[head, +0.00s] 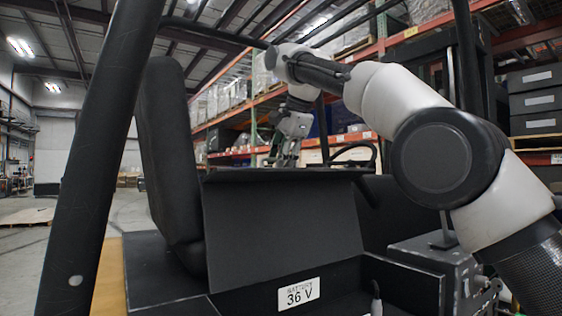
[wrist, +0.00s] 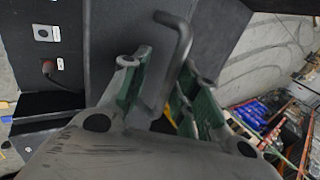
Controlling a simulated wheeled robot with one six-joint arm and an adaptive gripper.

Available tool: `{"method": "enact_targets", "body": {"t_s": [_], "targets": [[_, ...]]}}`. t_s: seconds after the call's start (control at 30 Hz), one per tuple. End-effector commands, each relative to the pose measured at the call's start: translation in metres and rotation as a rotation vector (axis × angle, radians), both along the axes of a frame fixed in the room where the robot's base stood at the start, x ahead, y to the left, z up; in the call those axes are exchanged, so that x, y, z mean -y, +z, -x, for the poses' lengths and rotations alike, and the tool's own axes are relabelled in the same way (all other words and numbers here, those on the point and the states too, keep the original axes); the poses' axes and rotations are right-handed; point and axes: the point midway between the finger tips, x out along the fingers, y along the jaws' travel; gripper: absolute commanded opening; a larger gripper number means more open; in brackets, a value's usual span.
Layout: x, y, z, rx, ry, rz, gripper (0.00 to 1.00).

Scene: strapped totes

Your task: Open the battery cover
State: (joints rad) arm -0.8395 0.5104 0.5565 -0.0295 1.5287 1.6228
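The battery cover seems to be the large dark panel (head: 280,215) beside the black seat; I cannot tell for sure whether it is shut or raised. A white "BATTERY 36 V" label (head: 299,293) is on the dark body below it. My gripper (head: 288,150) is just above the panel's top edge in the head view. In the wrist view, a grey bent handle (wrist: 178,50) passes between the green-padded fingers of my gripper (wrist: 165,85). The fingers look apart around the handle, with a small gap beside it.
The black seat (head: 172,150) stands left of the panel. A dark post (head: 98,150) crosses the left side. A small control box (head: 440,275) with a lever is at lower right. Racks with goods (head: 235,100) stand behind. Open floor (head: 30,240) shows at far left.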

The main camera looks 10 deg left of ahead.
Motion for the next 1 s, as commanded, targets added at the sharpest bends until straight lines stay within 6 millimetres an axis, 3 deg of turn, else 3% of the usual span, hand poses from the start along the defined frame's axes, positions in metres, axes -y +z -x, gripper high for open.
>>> {"method": "enact_targets", "body": {"t_s": [0.37,0.6,1.0], "targets": [[0.002,0.005,0.003,-0.003,0.002,0.001,0.32],[0.011,0.026,0.011,0.000,0.000,0.000,0.32],[0.034,0.026,0.034,-0.001,0.001,0.002,0.32]]}}
